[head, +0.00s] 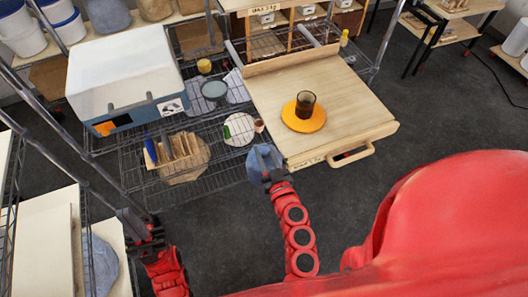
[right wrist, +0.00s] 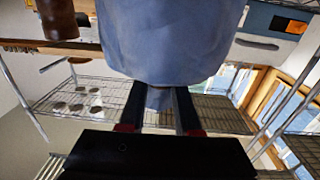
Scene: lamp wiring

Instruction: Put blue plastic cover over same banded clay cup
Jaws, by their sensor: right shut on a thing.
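A dark brown cup (head: 305,104) stands upright on a round orange mat (head: 292,123) on a wooden board. A brown cup-like thing shows at the upper left of the right wrist view (right wrist: 56,18). My right gripper (head: 272,176) is shut on the blue plastic cover (head: 262,158), beside the board's front left corner and apart from the cup. The cover fills the top middle of the right wrist view (right wrist: 170,40). My left gripper (head: 138,228) is at the lower left, small and dark; its jaws are unclear.
The wooden board (head: 352,118) has a front handle (head: 352,154) and a raised back edge. Much of the board around the mat is bare.

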